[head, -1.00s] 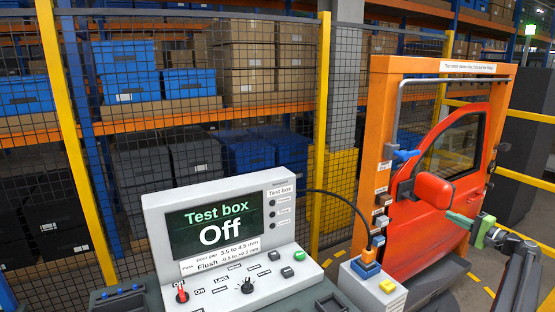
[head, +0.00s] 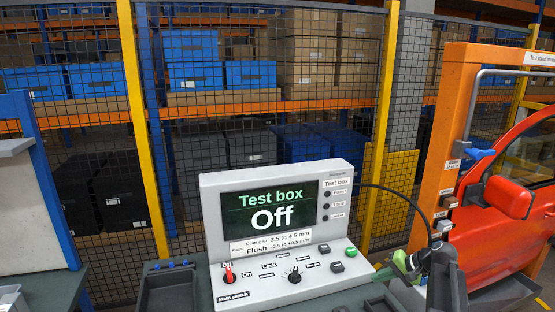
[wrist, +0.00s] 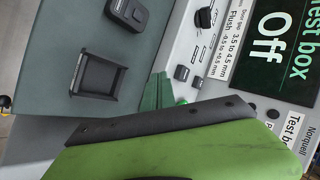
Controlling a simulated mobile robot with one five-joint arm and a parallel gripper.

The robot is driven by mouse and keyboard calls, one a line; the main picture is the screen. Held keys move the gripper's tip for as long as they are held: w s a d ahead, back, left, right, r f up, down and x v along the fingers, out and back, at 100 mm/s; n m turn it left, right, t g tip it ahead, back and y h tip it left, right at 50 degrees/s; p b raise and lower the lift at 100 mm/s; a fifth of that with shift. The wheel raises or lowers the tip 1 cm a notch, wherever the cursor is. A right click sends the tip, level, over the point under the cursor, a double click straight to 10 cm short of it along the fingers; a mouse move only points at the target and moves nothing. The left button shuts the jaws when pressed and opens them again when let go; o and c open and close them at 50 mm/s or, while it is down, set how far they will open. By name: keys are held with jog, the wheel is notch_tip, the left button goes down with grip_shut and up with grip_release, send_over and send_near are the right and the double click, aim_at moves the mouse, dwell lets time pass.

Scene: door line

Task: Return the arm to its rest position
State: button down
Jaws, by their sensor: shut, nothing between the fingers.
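My gripper (head: 402,264) shows at the lower right in the head view, its green fingers pointing left, near the right end of the test box (head: 345,285). In the wrist view my gripper (wrist: 165,92) is shut and empty, with the bench and test box beyond it. My dark wrist and arm stand upright just right of the fingers in the head view. From these views I cannot tell whether the gripper touches the box.
The test box screen (head: 270,207) reads "Off". A red main switch (head: 229,273) is on its panel. The red door (head: 510,240) in its orange frame (head: 458,130) stands at right. A mesh fence is behind. A small black tray (wrist: 97,76) lies on the bench.

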jog(key=s+a+f+n+g, duration=0.1)
jog(key=s+a+f, duration=0.1)
jog(key=a, duration=0.2)
jog(key=s+a+f+n+g+h+b, duration=0.1)
jog(key=s+a+f, duration=0.1)
jog(key=a, duration=0.3)
jog(key=s+a+f+n+g+h+b, duration=0.1)
jog(key=s+a+f, duration=0.2)
jog(key=a, duration=0.1)
jog(key=shift+a+f+g, duration=0.2)
jog(key=shift+f+g, duration=0.1)
jog(key=s+a+f+n+h, duration=0.1)
jog(key=s+a, duration=0.1)
jog(key=s, duration=0.1)
jog(key=s+a+f+n+g+h+b, duration=0.1)
jog(key=s+a+h, duration=0.1)
jog(key=a, duration=0.1)
jog(key=s+a+f+n+g+h+b, duration=0.1)
jog(key=s+a+f, duration=0.1)
jog(key=s, duration=0.1)
jog(key=shift+s+a+n+h, duration=0.3)
jog(key=shift+a+h, duration=0.05)
jog(key=shift+h, duration=0.05)
jog(key=shift+w+d, duration=0.1)
